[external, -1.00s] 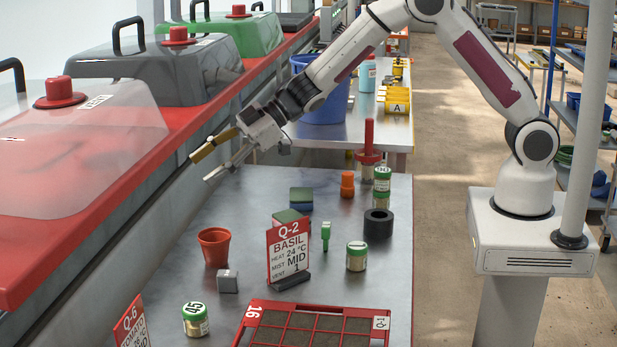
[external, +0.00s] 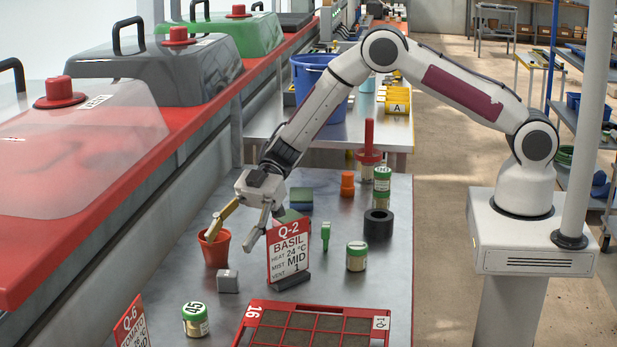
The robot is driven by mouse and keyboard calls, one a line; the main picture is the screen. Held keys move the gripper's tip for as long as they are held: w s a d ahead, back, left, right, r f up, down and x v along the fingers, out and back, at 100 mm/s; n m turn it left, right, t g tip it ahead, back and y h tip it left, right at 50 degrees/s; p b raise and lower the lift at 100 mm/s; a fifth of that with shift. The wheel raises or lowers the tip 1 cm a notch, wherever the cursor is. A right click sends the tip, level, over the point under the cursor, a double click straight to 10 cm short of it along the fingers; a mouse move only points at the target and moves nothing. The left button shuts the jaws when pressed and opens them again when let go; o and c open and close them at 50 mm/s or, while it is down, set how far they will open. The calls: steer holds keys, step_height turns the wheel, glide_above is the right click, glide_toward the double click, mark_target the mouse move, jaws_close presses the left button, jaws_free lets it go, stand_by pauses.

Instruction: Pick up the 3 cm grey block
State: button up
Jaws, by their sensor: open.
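The small grey block (external: 228,281) sits on the metal table, in front of the orange-red pot (external: 217,252) and left of the Q-2 sign's base. My gripper (external: 229,243) is open and empty, pointing down toward the table. It is above and behind the block in the external view. One finger shows in front of the pot and the other is close to the left edge of the Q-2 sign (external: 288,254). I cannot tell whether either finger touches them.
A jar marked 45 (external: 195,320) and the Q-6 sign (external: 131,325) stand in front of the block. A red seed tray (external: 262,306) lies to its right.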

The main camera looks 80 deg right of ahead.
mark_target(231, 270)
steer(key=shift+f, duration=0.1)
steer(key=shift+f, duration=1.65)
steer(key=shift+f, duration=1.8)
steer(key=shift+x, duration=1)
steer(key=shift+w+a+f, duration=0.1)
steer(key=shift+w+a, duration=0.05)
steer(key=shift+a, duration=0.3)
